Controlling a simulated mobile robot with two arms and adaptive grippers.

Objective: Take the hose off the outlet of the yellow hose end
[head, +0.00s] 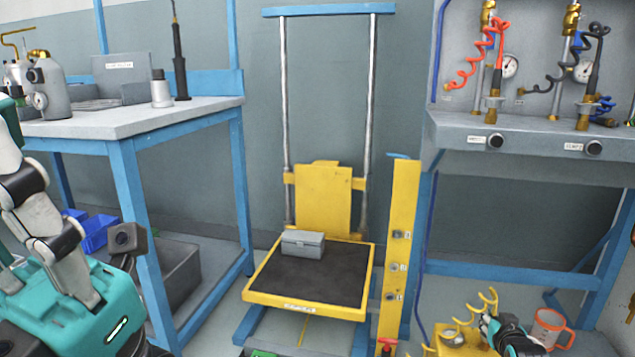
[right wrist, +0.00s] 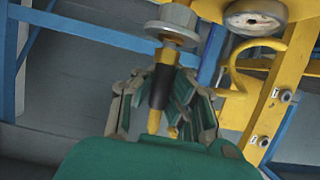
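In the right wrist view, a black sleeve with a yellow tip (right wrist: 160,88) hangs below a grey metal fitting (right wrist: 172,30). I cannot tell for sure which part is the hose and which the outlet. My right gripper (right wrist: 162,82) has its fingers on either side of the black sleeve, with the tips close to it; contact is unclear. In the head view, the right gripper (head: 490,327) is at the bottom right, beside a yellow unit (head: 458,340) with hooks and a gauge. My left arm shows at the left edge; its gripper does not show.
A yellow post (head: 400,240) stands left of the yellow unit. A lift platform (head: 330,282) with a grey box (head: 303,244) stands in the middle. A blue-framed bench (head: 130,125) is at left.

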